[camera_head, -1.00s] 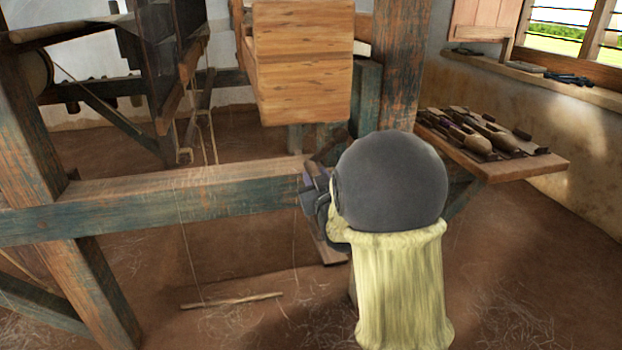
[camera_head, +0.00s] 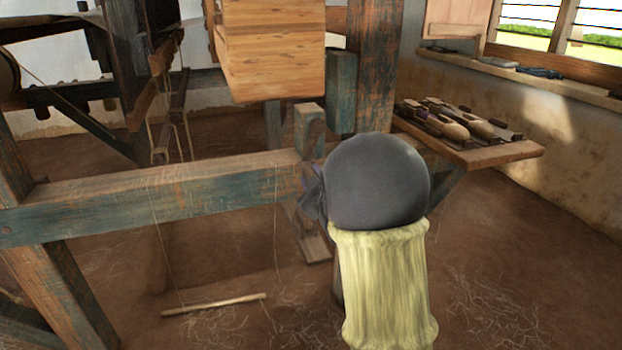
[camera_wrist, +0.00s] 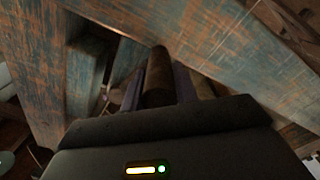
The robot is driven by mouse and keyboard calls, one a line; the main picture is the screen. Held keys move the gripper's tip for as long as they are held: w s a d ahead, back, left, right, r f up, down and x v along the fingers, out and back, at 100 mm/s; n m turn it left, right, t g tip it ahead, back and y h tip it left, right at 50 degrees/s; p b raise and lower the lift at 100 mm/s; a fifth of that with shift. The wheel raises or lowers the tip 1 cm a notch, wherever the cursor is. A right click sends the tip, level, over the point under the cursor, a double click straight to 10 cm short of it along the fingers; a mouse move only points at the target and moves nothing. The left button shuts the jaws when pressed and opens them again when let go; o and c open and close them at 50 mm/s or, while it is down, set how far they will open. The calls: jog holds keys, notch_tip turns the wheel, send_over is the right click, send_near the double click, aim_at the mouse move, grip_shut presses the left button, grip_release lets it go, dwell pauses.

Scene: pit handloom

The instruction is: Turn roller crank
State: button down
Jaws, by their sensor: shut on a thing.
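In the wrist view, a dark brown wooden crank handle (camera_wrist: 157,76) stands between the two fingers of my gripper (camera_wrist: 160,90). My gripper is shut on this handle. The handle's far end shows just past the fingers, close to a blue-green worn beam. In the head view, my gripper (camera_head: 312,188) is mostly hidden behind my own dark round arm joint, at the right end of the loom's horizontal beam (camera_head: 170,195). The rest of the crank and the roller cannot be made out clearly there.
A thick loom post (camera_head: 372,70) rises behind my arm, with a pale wooden box (camera_head: 270,50) beside it. A shelf with shuttles (camera_head: 470,150) stands at the right. A thin stick (camera_head: 213,305) hangs low on cords.

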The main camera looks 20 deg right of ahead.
jog(key=shift+f, duration=0.1)
jog(key=c, duration=1.1)
grip_release()
jog(key=shift+s, duration=0.1)
jog(key=s+b, duration=0.6)
jog(key=s, duration=1.1)
jog(key=shift+s, duration=0.1)
